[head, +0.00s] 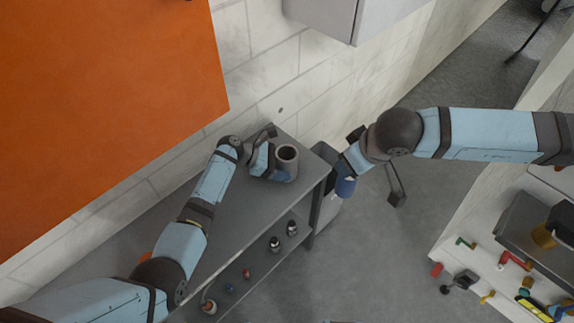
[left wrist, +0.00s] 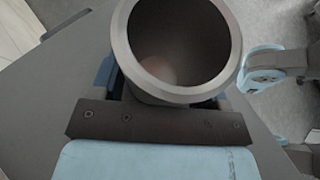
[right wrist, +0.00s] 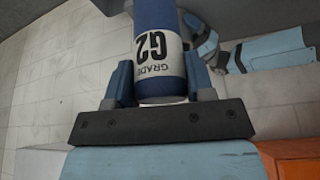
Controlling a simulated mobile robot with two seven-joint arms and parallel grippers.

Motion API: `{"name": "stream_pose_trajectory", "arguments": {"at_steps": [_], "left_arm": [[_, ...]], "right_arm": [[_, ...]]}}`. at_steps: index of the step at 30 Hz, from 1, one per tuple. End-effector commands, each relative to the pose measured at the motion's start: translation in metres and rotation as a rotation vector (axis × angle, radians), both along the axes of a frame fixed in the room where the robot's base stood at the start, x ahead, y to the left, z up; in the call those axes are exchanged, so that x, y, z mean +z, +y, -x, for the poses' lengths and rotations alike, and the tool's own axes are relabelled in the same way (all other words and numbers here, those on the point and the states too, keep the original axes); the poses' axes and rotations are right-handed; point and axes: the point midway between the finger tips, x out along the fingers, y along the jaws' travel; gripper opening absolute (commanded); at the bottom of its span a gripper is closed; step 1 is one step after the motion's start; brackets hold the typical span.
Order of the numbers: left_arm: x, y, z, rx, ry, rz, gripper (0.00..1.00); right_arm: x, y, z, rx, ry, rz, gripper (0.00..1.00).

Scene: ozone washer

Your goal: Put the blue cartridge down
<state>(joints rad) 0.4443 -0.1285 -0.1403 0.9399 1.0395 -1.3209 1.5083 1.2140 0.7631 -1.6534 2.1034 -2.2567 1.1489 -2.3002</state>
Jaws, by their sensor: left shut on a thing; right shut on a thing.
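The blue cartridge (head: 345,187) has a white label marked "G2" in the right wrist view (right wrist: 157,55). My right gripper (head: 356,168) is shut on it and holds it beyond the right end of the grey table, apart from the tabletop. My left gripper (head: 277,163) is shut on an open grey cylinder (head: 287,153) near the far right end of the tabletop. The cylinder's round mouth fills the left wrist view (left wrist: 180,50); its inside looks empty. The fingertips on the cylinder are partly hidden.
The grey table (head: 237,210) has a lower shelf with several small bottles (head: 274,244). A grey bin-like box (head: 325,205) stands at its right end. A white wall is behind, with a grey cabinet (head: 345,15) above. A bench (head: 500,262) with coloured parts is at right.

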Motion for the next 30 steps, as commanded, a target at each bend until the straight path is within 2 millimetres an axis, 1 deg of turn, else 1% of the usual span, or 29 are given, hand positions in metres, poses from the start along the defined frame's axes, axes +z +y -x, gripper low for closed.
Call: {"name": "stream_pose_trajectory", "arguments": {"at_steps": [5, 15, 24, 27, 30], "left_arm": [[0.000, 0.000, 0.000, -0.001, 0.000, 0.000, 0.55], [0.000, 0.000, 0.000, 0.000, 0.001, 0.000, 0.55], [0.000, 0.000, 0.000, 0.000, 0.001, 0.000, 0.55], [-0.001, 0.000, 0.000, -0.001, 0.000, -0.001, 0.55], [-0.001, 0.000, 0.000, -0.001, 0.000, 0.000, 0.55]], "right_arm": [[0.000, 0.028, -0.026, 0.008, -0.003, -0.001, 0.04], [0.000, 0.093, -0.091, 0.004, -0.002, -0.001, 0.04], [0.000, 0.139, -0.137, 0.004, -0.001, -0.002, 0.04], [-0.024, 0.136, -0.135, 0.003, 0.004, 0.001, 0.04], [-0.043, 0.136, -0.135, 0.003, 0.004, 0.000, 0.04]]}}
